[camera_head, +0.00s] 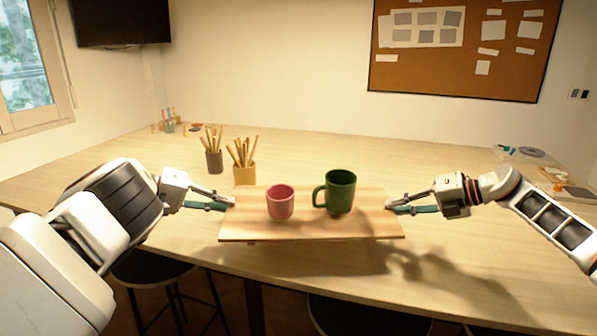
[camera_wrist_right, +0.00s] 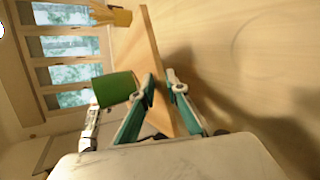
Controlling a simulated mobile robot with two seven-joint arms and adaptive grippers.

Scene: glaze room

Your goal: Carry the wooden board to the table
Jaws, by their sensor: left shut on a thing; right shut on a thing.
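The wooden board (camera_head: 310,229) is held level between my two grippers in the head view, in front of and over the near edge of the table (camera_head: 440,160). A pink cup (camera_head: 280,203) and a green mug (camera_head: 341,192) stand upright on it. My left gripper (camera_head: 232,203) is shut on the board's left end. My right gripper (camera_head: 390,207) is shut on its right end. In the right wrist view the board (camera_wrist_right: 152,70) passes between the right fingers (camera_wrist_right: 158,98), with the green mug (camera_wrist_right: 116,88) beside it.
Two pots of wooden sticks, one brown (camera_head: 214,163) and one yellow (camera_head: 244,174), stand on the table behind the board's left part. Small bottles (camera_head: 168,122) are at the far left corner. Dark stools (camera_head: 155,268) are below the near edge. The table's middle back is clear.

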